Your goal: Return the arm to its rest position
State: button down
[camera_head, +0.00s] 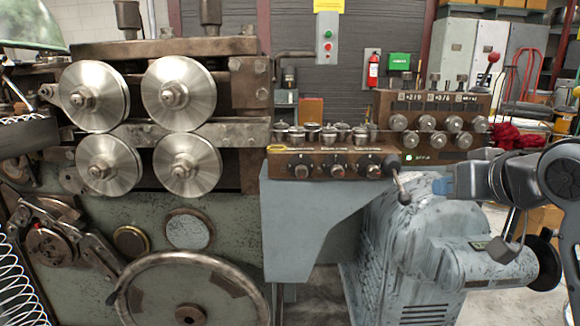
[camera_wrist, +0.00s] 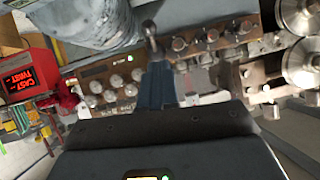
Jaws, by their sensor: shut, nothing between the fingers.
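My gripper (camera_head: 440,187) is at the right of the head view, in front of the spring coiler's right side. Its blue fingers are shut with nothing between them, and they also show in the wrist view (camera_wrist: 156,70). A metal lever (camera_head: 396,178) with a ball end slants down from the small control panel, just left of my fingertips. In the wrist view the lever (camera_wrist: 149,28) shows just beyond the fingertips. A small gap shows between fingers and lever in the head view; the depth between them is unclear. My arm reaches in from the right edge.
The coiler's large rollers (camera_head: 178,94) and handwheel (camera_head: 190,295) fill the left. A grey-blue motor housing (camera_head: 415,250) stands below my gripper. A panel with several knobs (camera_head: 425,123) is behind it. A red display box (camera_wrist: 22,80) shows at the wrist view's left.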

jog(key=s+a+f+m+t+y+p, duration=0.1)
jog(key=s+a+f, duration=0.25)
jog(key=f, duration=0.25)
jog(key=s+a+f+m+t, duration=0.1)
jog(key=s+a+f, duration=0.25)
jog(key=f, duration=0.25)
jog(key=s+a+f+m+h+p, duration=0.1)
jog(key=s+f, duration=0.3)
jog(key=s, duration=0.2)
jog(key=s+a+f+m, duration=0.1)
jog(key=s+a+f, duration=0.15)
jog(key=s, duration=0.35)
jog(key=s+d+n+p, duration=0.1)
jog(key=s+n, duration=0.1)
jog(key=s, duration=1.1)
jog(key=s+d+r+n+h, duration=0.1)
jog(key=s+d+n, duration=0.1)
jog(key=s, duration=1.1)
jog(key=shift+s+d+r+p, duration=0.25)
jog(key=shift+s+d+p, duration=0.05)
jog(key=shift+s+p, duration=0.05)
